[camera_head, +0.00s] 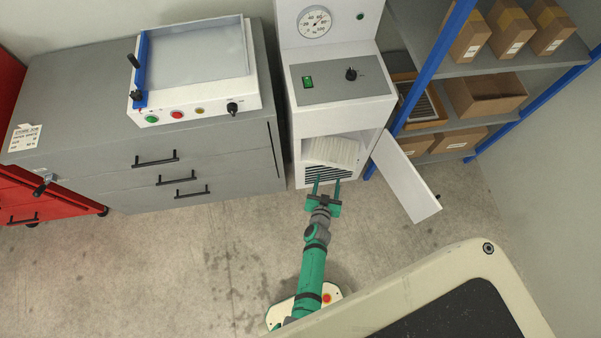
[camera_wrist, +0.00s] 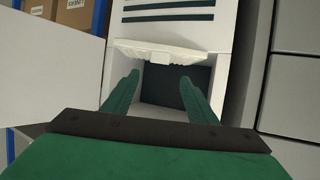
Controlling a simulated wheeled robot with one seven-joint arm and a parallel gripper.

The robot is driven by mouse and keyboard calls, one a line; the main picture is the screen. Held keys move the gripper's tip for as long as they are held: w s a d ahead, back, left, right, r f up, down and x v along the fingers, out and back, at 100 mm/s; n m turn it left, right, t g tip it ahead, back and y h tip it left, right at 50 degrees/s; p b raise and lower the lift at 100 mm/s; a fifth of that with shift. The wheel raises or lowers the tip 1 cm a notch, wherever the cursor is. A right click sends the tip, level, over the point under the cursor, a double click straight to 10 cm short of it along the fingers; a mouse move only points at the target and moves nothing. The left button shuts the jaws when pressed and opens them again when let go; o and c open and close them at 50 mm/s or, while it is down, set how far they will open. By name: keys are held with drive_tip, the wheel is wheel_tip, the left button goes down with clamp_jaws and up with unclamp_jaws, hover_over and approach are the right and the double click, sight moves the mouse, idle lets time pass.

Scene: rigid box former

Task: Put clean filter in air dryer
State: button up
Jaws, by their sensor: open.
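The white air dryer (camera_head: 342,116) stands with its lower door (camera_head: 405,178) swung open to the right. An off-white pleated filter (camera_head: 336,150) sits slanted in the open compartment. In the wrist view the filter (camera_wrist: 155,52) shows edge-on along the compartment mouth, with a small tab on its edge. My gripper (camera_head: 327,181) is open in front of the louvres (camera_head: 327,173) below the compartment. In the wrist view my gripper's fingers (camera_wrist: 160,79) are apart and empty, pointing at the opening and overlapping its sides. I cannot tell whether they touch anything.
A wood-framed pleated panel (camera_head: 422,104) and several cardboard boxes (camera_head: 487,97) are on the blue-post shelf at right. A grey drawer cabinet (camera_head: 200,165) stands close at left, with a box-shaped machine (camera_head: 240,104) on top. The floor in front is clear.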

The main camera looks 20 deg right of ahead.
drive_tip(key=s+a+r+n+t+y, duration=0.1)
drive_tip(key=s+a+r+n+y, duration=0.1)
drive_tip(key=s+a+r, duration=0.55)
drive_tip(key=s+a+r+n+t+y, duration=0.15)
drive_tip(key=s+a+r, duration=0.35)
drive_tip(key=a, duration=0.6)
drive_tip(key=s+a+r+n+t+y, duration=0.1)
drive_tip(key=s+a+r, duration=0.3)
drive_tip(key=r, duration=0.7)
drive_tip(key=s+a+r+n+t+y, duration=0.1)
drive_tip(key=s+r, duration=0.5)
drive_tip(key=r, duration=0.6)
drive_tip(key=a+n+y, duration=0.1)
drive_tip(key=a+y, duration=0.1)
drive_tip(key=a, duration=0.1)
drive_tip(key=shift+s+a+n, duration=0.3)
drive_tip(key=shift+s+n, duration=0.05)
drive_tip(key=shift+s, duration=0.05)
drive_tip(key=shift+r+y, duration=0.1)
drive_tip(key=shift+y, duration=0.15)
